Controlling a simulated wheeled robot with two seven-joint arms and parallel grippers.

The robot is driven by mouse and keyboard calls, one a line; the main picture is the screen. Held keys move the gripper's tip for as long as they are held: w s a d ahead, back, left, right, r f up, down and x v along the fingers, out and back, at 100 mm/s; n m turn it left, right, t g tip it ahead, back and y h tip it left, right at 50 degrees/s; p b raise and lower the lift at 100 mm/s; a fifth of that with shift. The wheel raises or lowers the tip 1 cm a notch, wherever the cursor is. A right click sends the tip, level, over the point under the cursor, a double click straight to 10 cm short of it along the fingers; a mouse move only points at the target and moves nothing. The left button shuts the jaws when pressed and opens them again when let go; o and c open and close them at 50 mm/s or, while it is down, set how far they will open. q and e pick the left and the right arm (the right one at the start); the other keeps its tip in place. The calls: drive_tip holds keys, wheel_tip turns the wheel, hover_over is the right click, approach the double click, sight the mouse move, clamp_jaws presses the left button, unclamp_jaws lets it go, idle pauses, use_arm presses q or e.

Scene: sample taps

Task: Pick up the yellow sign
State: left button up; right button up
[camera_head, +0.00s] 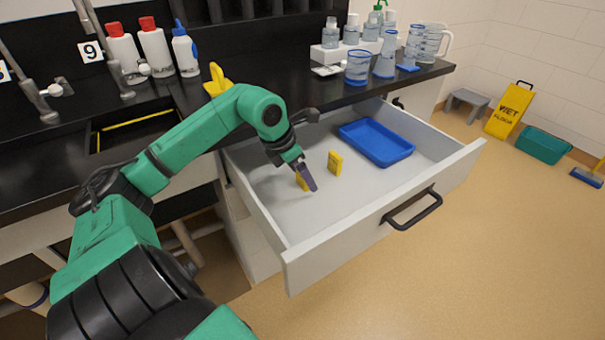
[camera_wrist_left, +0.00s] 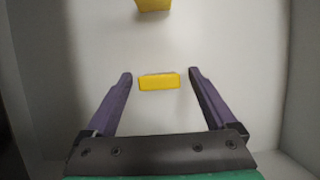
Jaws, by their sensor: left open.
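Two small yellow blocks, possibly small signs, stand in the open drawer (camera_head: 270,205). The near yellow block (camera_head: 301,183) is partly hidden behind my left gripper (camera_head: 307,180) in the head view. In the left wrist view, this near block (camera_wrist_left: 159,82) lies between the tips of my left gripper's two open purple fingers (camera_wrist_left: 160,75), with a gap on each side. The other yellow block (camera_head: 335,163) stands a little farther right, and it shows at the top of the left wrist view (camera_wrist_left: 153,5). A larger yellow wet-floor sign (camera_head: 510,108) stands on the floor at the far right.
A blue tray (camera_head: 377,143) lies in the drawer's right part. The drawer's front wall (camera_head: 390,210) and side walls surround the gripper. Bottles (camera_head: 155,47) and beakers (camera_head: 358,67) stand on the black counter. A yellow object (camera_head: 217,80) sits near the counter edge behind my left arm.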

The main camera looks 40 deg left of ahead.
use_arm(q)
drive_tip(key=shift+w+f, duration=0.25)
drive_tip(key=shift+f, duration=0.25)
drive_tip(key=shift+r, duration=0.1)
drive_tip(key=c, duration=1.4)
